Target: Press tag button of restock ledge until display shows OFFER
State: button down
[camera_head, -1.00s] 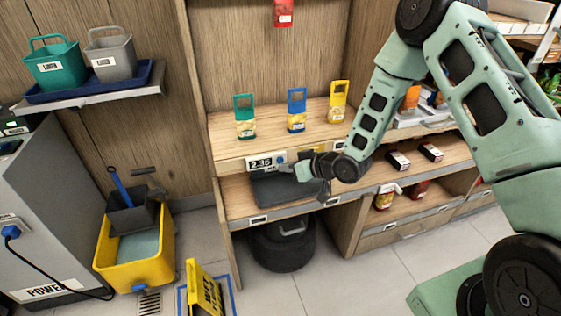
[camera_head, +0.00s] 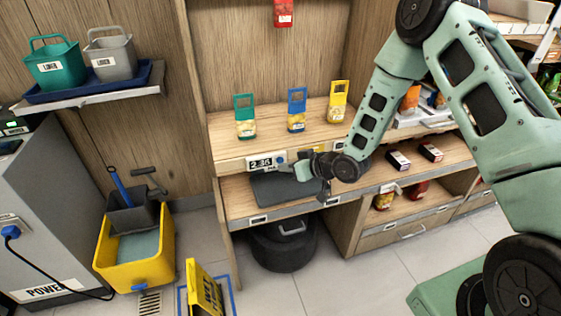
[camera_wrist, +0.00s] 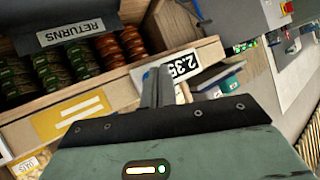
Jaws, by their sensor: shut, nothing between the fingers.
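The restock ledge (camera_head: 270,145) is a wooden shelf with a price tag display (camera_head: 261,162) on its front edge. The display reads 2.35, and it also shows, tilted, in the wrist view (camera_wrist: 186,64). A small blue button (camera_head: 281,158) sits at the display's right end. My gripper (camera_head: 294,168) is in front of the ledge edge, just right of the button. In the wrist view my shut, empty fingers (camera_wrist: 156,86) reach up to the display's near end. They hide the button there, and I cannot tell whether they touch it.
Green, blue and yellow-topped packets (camera_head: 297,112) stand on the ledge. A dark tray (camera_head: 285,190) lies on the shelf below. A yellow label (camera_head: 306,150) is beside the button. A yellow mop bucket (camera_head: 140,258) and wet-floor sign (camera_head: 203,290) stand on the floor at left.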

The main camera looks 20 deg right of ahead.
jog(key=shift+w, duration=0.35)
jog(key=shift+w, duration=0.45)
dwell(0.8)
jog(key=shift+s, duration=0.85)
jog(key=shift+s, duration=0.1)
jog(key=shift+s, duration=2.4)
jog(key=shift+b, duration=0.3)
jog(key=s+b, duration=0.1)
jog(key=s, duration=0.5)
